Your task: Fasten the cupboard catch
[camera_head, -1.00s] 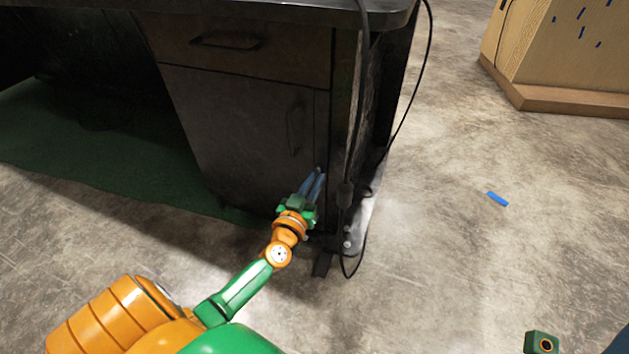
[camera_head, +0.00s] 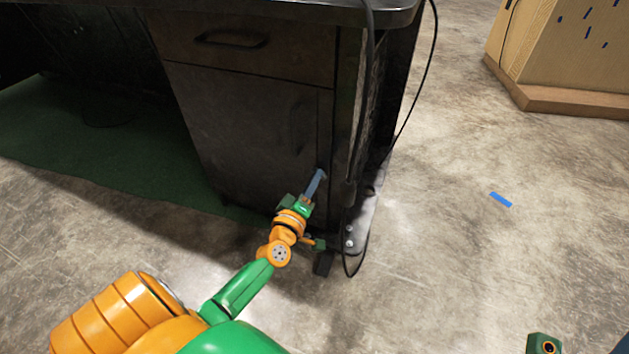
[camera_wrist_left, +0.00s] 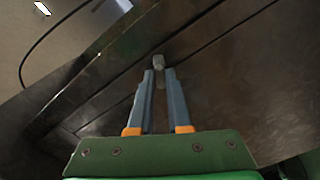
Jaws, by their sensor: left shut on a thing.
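The dark cupboard door (camera_head: 245,125) fills the front of the desk pedestal, under a drawer, and looks closed. The catch (camera_wrist_left: 158,61) is a small grey knob near the door's edge seam in the left wrist view. In the head view the fingertips hide it. My left gripper (camera_head: 321,174) reaches up to the door's lower right edge. Its blue-grey fingers (camera_wrist_left: 160,76) are shut on the catch, which shows at and just past their tips.
A dark handle (camera_head: 297,128) stands on the door above my left gripper. A black cable (camera_head: 368,100) hangs beside the desk's right corner. A blue strip (camera_head: 501,199) lies on the concrete floor, which is open to the right. A wooden box (camera_head: 565,60) stands farther back.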

